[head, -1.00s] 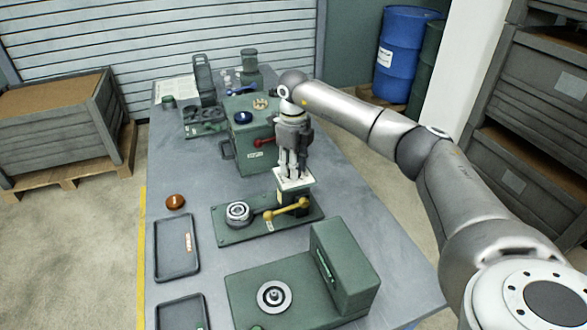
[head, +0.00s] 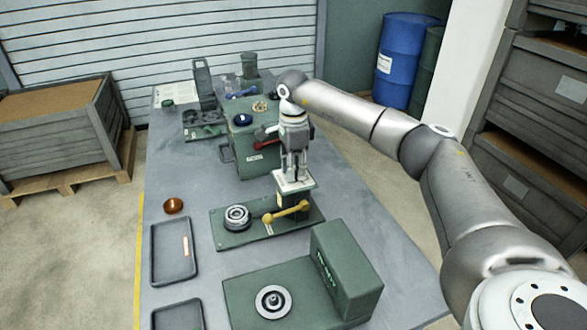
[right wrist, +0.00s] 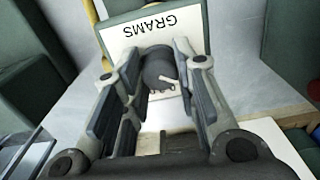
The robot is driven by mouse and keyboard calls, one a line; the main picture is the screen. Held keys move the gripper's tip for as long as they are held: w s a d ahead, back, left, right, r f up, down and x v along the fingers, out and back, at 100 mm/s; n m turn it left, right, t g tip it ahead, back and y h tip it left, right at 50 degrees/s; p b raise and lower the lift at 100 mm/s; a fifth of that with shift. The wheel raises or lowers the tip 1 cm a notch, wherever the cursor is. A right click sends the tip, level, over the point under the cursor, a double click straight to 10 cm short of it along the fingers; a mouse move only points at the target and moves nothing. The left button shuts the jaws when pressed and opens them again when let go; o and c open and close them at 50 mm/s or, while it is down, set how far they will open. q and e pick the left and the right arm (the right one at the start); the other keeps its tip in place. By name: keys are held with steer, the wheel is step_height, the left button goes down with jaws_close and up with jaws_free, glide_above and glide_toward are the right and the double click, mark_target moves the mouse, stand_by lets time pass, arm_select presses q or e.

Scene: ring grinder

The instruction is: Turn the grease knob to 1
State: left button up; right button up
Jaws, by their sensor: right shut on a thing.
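The grease knob (right wrist: 158,70) is a dark round knob with a pale pointer, on a white plate marked GRAMS (right wrist: 170,24) in the right wrist view. In the head view this white plate (head: 292,187) tops a post on the green station with the yellow lever (head: 286,211). My right gripper (head: 293,174) points down over the plate and hides the knob there. In the right wrist view its fingers (right wrist: 158,60) are shut on the knob from both sides. The scale numbers are not readable. My left gripper is not in view.
A ring part (head: 237,217) sits on the same station. A green press-like block (head: 345,270) stands in front, and a green box with a red lever (head: 270,144) behind. Dark trays (head: 156,279) and an orange-brown round piece (head: 173,205) lie to the left.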

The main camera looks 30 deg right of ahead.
steer(key=shift+r+n, duration=0.15)
steer(key=shift+n, duration=0.45)
steer(key=o, duration=1)
steer(key=shift+o, duration=0.2)
step_height(320, 180, up, 12)
stand_by(0.3)
